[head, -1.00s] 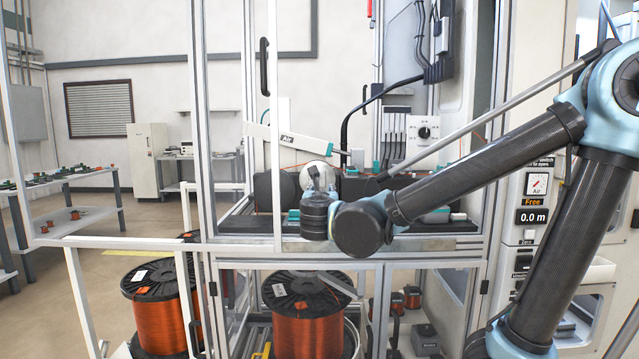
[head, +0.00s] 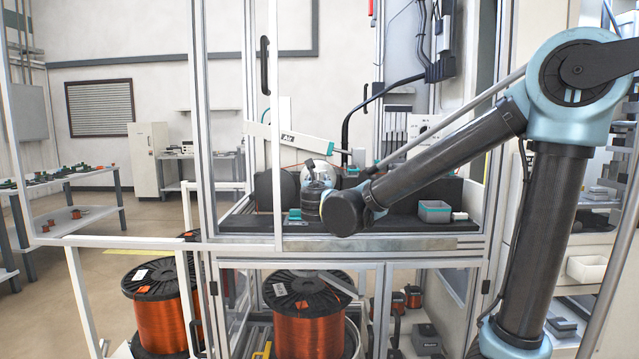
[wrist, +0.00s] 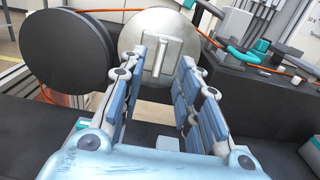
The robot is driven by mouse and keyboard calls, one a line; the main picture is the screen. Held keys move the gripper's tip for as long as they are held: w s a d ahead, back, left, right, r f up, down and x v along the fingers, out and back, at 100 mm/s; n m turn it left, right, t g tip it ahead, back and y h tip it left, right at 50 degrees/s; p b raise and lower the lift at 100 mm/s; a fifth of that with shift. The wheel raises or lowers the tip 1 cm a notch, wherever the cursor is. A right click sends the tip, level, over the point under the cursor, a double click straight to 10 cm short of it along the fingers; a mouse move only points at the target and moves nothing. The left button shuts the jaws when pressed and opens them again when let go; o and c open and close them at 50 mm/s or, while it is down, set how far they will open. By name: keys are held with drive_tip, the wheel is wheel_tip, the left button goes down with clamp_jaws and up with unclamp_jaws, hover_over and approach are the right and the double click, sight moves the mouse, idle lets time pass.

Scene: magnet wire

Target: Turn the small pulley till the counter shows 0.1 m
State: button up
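A silver disc (wrist: 172,35) with a raised upright bar (wrist: 157,55) on its face, likely the small pulley, stands ahead in the wrist view, beside a larger black disc (wrist: 70,50). My gripper (wrist: 162,60) is open, its two blue-grey fingers pointing at the disc with the bar between them in the picture. I cannot tell whether the fingers touch it. In the head view my gripper (head: 310,166) is over the machine's black bench and largely hides the disc. The counter is hidden behind my arm.
A grey-teal bin (head: 434,211) sits on the bench right of my wrist. An orange wire (wrist: 245,62) runs past the disc on the right. Frame posts (head: 274,120) stand left of my gripper. Copper wire spools (head: 308,310) stand below.

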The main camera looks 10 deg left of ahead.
sight(318, 179)
drive_tip(key=x, duration=0.6)
drive_tip(key=shift+w, duration=0.2)
drive_tip(key=shift+c, duration=0.6)
clamp_jaws()
